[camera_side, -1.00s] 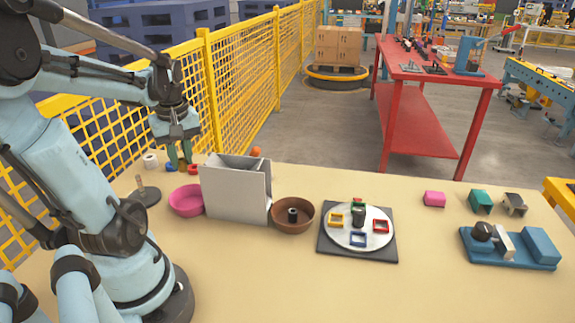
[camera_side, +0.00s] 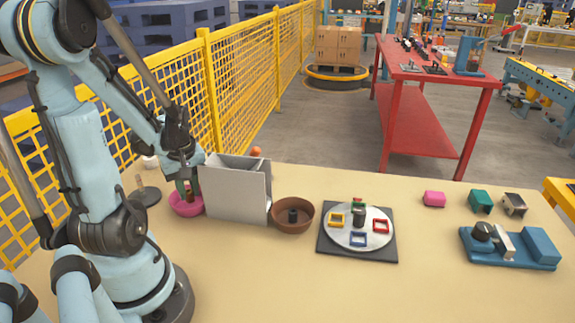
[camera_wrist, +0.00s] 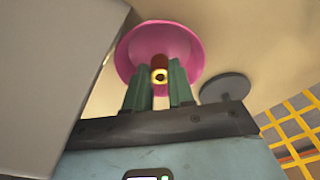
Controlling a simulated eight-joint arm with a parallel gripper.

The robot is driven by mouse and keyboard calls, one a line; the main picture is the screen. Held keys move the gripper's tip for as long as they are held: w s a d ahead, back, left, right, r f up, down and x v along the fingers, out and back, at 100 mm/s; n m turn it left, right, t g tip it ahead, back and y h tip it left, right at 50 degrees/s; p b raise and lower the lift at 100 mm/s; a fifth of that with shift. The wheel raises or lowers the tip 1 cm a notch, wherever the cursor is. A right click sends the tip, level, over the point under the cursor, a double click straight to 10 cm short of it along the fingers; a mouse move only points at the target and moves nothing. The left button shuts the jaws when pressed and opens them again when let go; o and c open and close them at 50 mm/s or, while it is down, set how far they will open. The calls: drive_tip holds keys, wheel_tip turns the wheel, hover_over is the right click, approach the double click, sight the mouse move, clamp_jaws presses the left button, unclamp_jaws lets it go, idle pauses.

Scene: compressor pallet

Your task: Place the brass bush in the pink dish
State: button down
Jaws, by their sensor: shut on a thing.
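The pink dish (camera_side: 184,208) stands on the table left of the grey box, and it fills the upper middle of the wrist view (camera_wrist: 130,48). My gripper (camera_side: 188,192) is low over the dish, pointing down. In the wrist view my gripper's green fingers (camera_wrist: 158,82) are shut on the brass bush (camera_wrist: 160,76), a small ring with a dark hole and a reddish-brown side. The bush is in front of the dish's inside there. I cannot tell whether it touches the dish floor. In the side view the fingers largely hide it.
The tall grey box (camera_side: 237,190) stands close to the dish's right side. A dark round base with a peg (camera_side: 145,194) is at the left. A brown bowl (camera_side: 293,228) holding a black piece and a round plate (camera_side: 345,240) with coloured frames stand further right.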

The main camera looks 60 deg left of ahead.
drive_tip(key=shift+f, duration=0.65)
drive_tip(key=shift+f, duration=0.15)
drive_tip(key=c, duration=1)
unclamp_jaws()
drive_tip(key=shift+o, duration=0.2)
wheel_tip(320, 180, up, 12)
drive_tip(key=d, duration=0.1)
drive_tip(key=shift+d, duration=0.25)
